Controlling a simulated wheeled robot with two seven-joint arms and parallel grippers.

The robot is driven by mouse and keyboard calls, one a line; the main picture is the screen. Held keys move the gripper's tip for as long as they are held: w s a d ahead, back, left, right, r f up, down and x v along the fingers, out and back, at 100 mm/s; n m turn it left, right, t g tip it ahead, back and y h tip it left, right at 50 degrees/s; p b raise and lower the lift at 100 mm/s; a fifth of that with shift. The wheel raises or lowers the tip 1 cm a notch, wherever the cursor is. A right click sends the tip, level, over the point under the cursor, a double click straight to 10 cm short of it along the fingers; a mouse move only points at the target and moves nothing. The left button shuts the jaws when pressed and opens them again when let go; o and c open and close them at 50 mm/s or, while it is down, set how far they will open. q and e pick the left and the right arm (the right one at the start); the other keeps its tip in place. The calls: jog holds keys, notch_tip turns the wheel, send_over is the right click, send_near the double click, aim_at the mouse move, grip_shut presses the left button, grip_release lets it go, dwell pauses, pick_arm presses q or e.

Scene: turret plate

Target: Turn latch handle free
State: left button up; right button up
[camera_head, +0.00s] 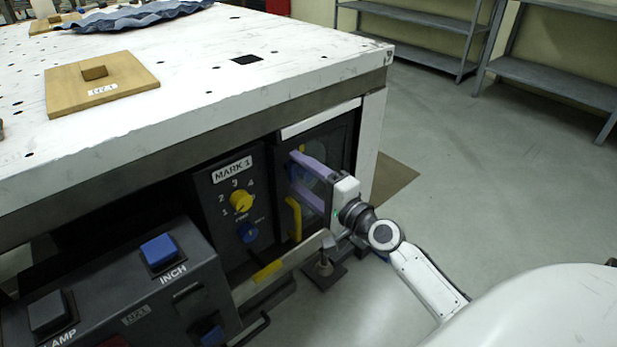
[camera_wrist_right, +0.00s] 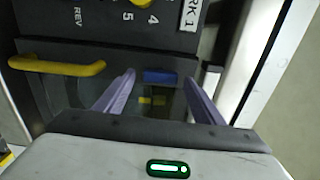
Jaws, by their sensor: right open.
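A dark door panel (camera_head: 335,146) with a window sits under the white table at its right end. A yellow bar handle (camera_head: 295,218) is on this panel, upright in the head view; it also shows in the right wrist view (camera_wrist_right: 57,67), left of my fingers. A blue block (camera_wrist_right: 160,76) and a small yellow piece (camera_wrist_right: 152,101) lie between my fingers in the wrist view. I cannot tell which part is the latch handle. My right gripper (camera_head: 293,174) is open, its purple fingers facing the panel above the yellow handle, with no clear contact. My left gripper is out of view.
The MARK 1 panel (camera_head: 221,190) with a yellow knob (camera_head: 241,201) stands left of the door. A dark control box (camera_head: 120,285) with push buttons is at the lower left. A light rail (camera_head: 300,249) crosses low in front. Open floor lies to the right.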

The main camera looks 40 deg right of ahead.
pick_arm(q)
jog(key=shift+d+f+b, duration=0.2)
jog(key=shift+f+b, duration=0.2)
jog(key=shift+b, duration=0.75)
pick_arm(e)
jog(key=s, duration=1)
jog(key=shift+d, duration=0.4)
jog(key=s+a+f+n+g+y, duration=0.1)
jog(key=s+a+f+n+g, duration=0.3)
jog(key=s+a+f+n, duration=0.6)
jog(key=s+a+f+n+g+y, duration=0.1)
jog(key=s+a+f+n+g, duration=0.45)
jog(key=a+f+n, duration=0.5)
pick_arm(q)
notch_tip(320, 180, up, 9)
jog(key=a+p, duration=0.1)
jog(key=p, duration=1.3)
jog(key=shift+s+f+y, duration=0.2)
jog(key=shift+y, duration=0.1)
pick_arm(e)
notch_tip(320, 180, up, 8)
jog(key=s+m+h, duration=0.1)
jog(key=shift+a, duration=0.2)
